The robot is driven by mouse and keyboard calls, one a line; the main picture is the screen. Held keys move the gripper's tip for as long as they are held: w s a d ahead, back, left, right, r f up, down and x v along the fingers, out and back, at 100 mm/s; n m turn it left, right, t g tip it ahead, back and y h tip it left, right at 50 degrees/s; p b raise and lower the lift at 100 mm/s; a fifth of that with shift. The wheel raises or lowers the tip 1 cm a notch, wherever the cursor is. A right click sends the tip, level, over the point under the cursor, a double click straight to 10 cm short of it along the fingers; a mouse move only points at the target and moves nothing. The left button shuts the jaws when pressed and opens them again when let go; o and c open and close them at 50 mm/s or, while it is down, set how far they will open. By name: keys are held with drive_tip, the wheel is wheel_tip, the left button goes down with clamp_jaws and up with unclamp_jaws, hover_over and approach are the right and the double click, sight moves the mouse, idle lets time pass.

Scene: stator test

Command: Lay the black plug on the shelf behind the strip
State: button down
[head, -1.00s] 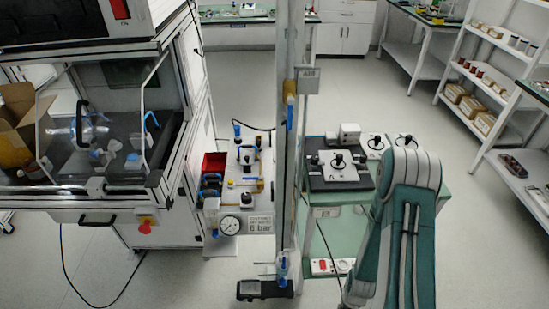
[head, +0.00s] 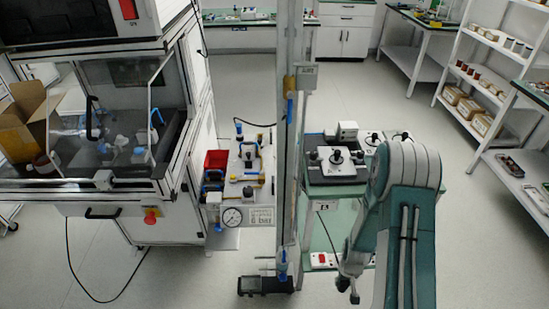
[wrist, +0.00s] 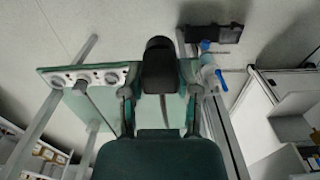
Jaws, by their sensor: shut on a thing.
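My gripper (wrist: 158,92) is shut on the black plug (wrist: 158,66), which sits between its two fingers in the wrist view, with a thin dark cord hanging from it. In the head view my gripper (head: 349,288) is low, just right of and in front of the strip; the plug cannot be made out there. The white strip (head: 322,261) has a red switch and lies at the front of the low green shelf (head: 325,234) under the small table. The strip also shows in the wrist view (wrist: 97,79), left of the plug, with a cable in one socket.
An upright post (head: 289,150) stands left of the small table. A black foot or block (head: 264,285) lies on the floor at its base. Instruments (head: 338,163) stand on the table top. The floor to the right is clear up to the white shelving (head: 490,95).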

drive_tip(key=w+a+r, duration=0.3)
drive_tip(key=w+r, duration=0.5)
drive_tip(key=r, duration=0.3)
drive_tip(key=w+a+r, duration=0.3)
drive_tip(key=w+r, duration=0.5)
drive_tip(key=r, duration=0.4)
drive_tip(key=shift+w+a+r, duration=0.25)
drive_tip(key=shift+w+a, duration=0.1)
drive_tip(key=shift+w, duration=0.05)
drive_tip(key=shift+r, duration=0.1)
